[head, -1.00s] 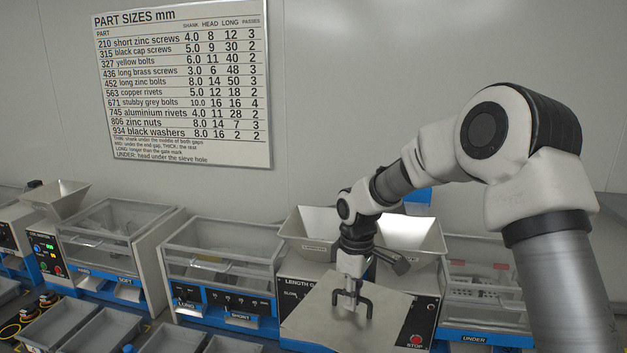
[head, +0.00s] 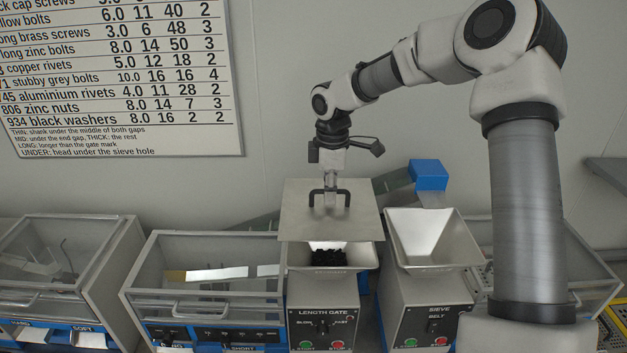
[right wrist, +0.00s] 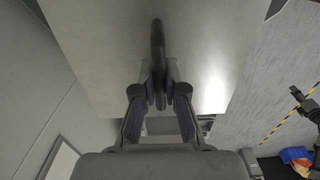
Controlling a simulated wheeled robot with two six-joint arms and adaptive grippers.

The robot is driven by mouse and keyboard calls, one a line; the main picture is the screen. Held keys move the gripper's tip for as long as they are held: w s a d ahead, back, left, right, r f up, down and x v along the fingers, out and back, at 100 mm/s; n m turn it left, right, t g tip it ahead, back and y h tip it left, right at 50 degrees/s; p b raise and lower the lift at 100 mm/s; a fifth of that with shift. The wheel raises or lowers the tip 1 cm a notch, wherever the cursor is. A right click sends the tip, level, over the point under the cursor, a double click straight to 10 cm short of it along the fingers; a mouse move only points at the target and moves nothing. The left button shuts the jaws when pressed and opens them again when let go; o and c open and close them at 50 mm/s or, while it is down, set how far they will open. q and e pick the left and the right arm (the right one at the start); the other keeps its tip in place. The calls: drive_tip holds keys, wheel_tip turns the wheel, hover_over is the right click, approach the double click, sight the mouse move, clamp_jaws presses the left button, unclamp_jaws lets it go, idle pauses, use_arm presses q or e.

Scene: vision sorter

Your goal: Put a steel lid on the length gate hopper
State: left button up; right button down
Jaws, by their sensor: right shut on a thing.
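A square steel lid (head: 300,222) with a dark arched handle hangs from my right gripper (head: 329,192), whose fingers are shut on the handle. The right wrist view shows the fingers (right wrist: 160,95) closed around the dark handle on the lid (right wrist: 100,50). The length gate hopper (head: 362,256) is below the lid, on the machine labelled LENGTH GATE (head: 325,318). Dark parts (head: 328,258) lie in the hopper. The lid covers the hopper's rear part in the head view; I cannot tell the exact gap between them. My left gripper is out of view.
The sieve hopper (head: 432,238) stands open and empty just right of the length gate. A blue block (head: 428,174) on a ramp is behind it. A clear-walled sorting box (head: 205,265) stands to the left. A part sizes board (head: 120,85) hangs on the wall.

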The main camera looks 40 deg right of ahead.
sight(334, 209)
drive_tip(key=s, duration=0.3)
drive_tip(key=w+f, duration=0.4)
drive_tip(key=shift+d+f, duration=0.1)
drive_tip(key=shift+f, duration=0.25)
drive_tip(key=shift+s+f, duration=0.2)
drive_tip(key=shift+s+f+b, duration=0.35)
drive_tip(key=shift+s, duration=0.5)
drive_tip(key=shift+s+f, duration=0.1)
drive_tip(key=shift+f, duration=0.1)
drive_tip(key=shift+w+f, duration=0.65)
drive_tip(key=shift+w, duration=0.05)
drive_tip(key=shift+s+r, duration=0.25)
drive_tip(key=shift+s, duration=0.2)
drive_tip(key=shift+w+f, duration=0.15)
drive_tip(key=shift+f, duration=0.1)
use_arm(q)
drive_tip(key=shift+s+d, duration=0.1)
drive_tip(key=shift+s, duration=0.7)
use_arm(e)
drive_tip(key=c, duration=1.2)
unclamp_jaws()
drive_tip(key=shift+r, duration=0.1)
